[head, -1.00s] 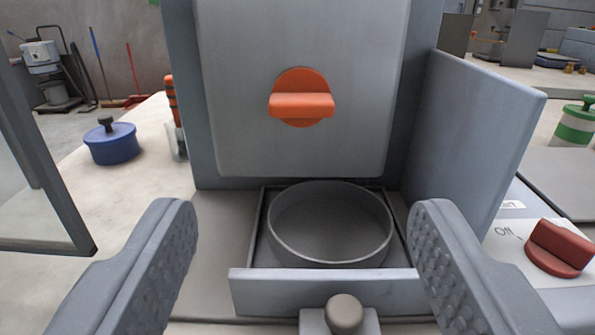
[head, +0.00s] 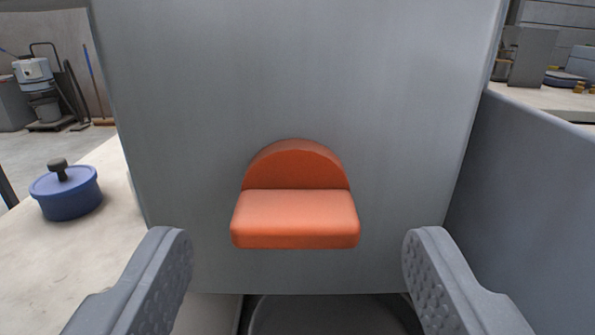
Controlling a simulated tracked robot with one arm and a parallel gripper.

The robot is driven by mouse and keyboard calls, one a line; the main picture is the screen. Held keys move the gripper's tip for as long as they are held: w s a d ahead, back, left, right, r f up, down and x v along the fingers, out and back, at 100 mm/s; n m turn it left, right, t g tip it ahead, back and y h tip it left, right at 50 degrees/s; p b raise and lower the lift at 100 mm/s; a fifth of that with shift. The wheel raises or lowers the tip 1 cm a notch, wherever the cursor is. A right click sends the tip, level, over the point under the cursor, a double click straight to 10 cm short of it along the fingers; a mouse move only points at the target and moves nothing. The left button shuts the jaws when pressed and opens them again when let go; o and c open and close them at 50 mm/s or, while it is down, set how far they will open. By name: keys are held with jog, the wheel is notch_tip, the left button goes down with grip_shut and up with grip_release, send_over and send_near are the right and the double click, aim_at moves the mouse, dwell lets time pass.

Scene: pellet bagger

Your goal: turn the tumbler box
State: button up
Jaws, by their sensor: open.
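The tumbler box (head: 300,70) is a grey panel-faced box that fills the middle of the view. An orange knob (head: 295,218) with a round base and a flat horizontal grip bar sits on its face. My gripper (head: 296,258) is open, with one grey studded finger at the lower left and one at the lower right. The knob lies between the fingers in the picture, slightly above their tips, and neither finger touches it. The gripper holds nothing.
A round grey pan (head: 335,315) shows partly below the box. A grey side wall (head: 535,190) stands close on the right. A blue lidded pot (head: 67,193) is on the pale bench (head: 60,255) to the left.

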aim_at(291, 244)
jog(key=shift+w, duration=1.7)
jog(key=shift+a, duration=0.1)
grip_shut()
